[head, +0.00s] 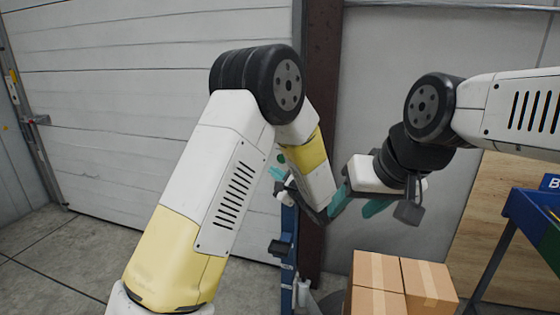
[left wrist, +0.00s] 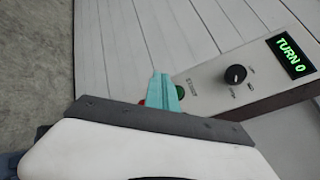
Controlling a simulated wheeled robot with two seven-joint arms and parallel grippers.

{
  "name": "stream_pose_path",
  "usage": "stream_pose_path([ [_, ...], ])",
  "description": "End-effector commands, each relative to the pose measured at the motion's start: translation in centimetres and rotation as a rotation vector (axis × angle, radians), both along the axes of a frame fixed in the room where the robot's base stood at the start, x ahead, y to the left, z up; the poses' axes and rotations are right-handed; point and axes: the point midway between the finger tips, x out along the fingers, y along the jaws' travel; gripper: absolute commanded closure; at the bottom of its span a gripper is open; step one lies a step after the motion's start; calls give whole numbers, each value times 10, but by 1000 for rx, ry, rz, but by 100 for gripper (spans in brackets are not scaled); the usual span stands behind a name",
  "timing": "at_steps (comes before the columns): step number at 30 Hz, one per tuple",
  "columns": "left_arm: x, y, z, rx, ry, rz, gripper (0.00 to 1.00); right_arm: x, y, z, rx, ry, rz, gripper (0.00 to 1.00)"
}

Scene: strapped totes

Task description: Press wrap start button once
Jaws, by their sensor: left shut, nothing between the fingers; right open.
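In the left wrist view, a pale control panel (left wrist: 208,82) carries a green button (left wrist: 180,91), a red button (left wrist: 142,103), a black knob (left wrist: 236,74) and a display (left wrist: 290,56) reading "TURN 0". My left gripper (left wrist: 161,77) has its teal fingers shut and empty. They lie in front of the panel between the red and green buttons, partly covering both. I cannot tell whether they touch either. In the head view, my left gripper (head: 277,173) is partly hidden behind my forearm. My right gripper (head: 359,206) is open and empty, to the right of my left wrist.
A blue post (head: 288,235) stands below my left gripper, beside a dark red column (head: 320,90). Cardboard boxes (head: 380,270) are stacked at the lower middle right. A blue-framed table (head: 524,214) is at the right edge. Floor at the lower left is clear.

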Motion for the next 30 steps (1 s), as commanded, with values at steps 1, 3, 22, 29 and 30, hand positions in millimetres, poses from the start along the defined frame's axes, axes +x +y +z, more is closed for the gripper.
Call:
stream_pose_path([
  [1, 8, -2, 0, -2, -2, 1, 100, 0, 0, 0, 0, 0, 0, 47],
  [3, 17, -5, 0, -1, 0, 1, 100, 0, 0, 0, 0, 0, 0, 47],
  [22, 51, -17, 0, 0, 0, 0, 100, 0, 0, 0, 0, 0, 0, 47],
  [29, 51, -16, 0, 0, 0, 0, 100, 0, 0, 0, 0, 0, 0, 47],
  [30, 51, -16, 0, 0, 0, 0, 100, 0, 0, 0, 0, 0, 0, 47],
])
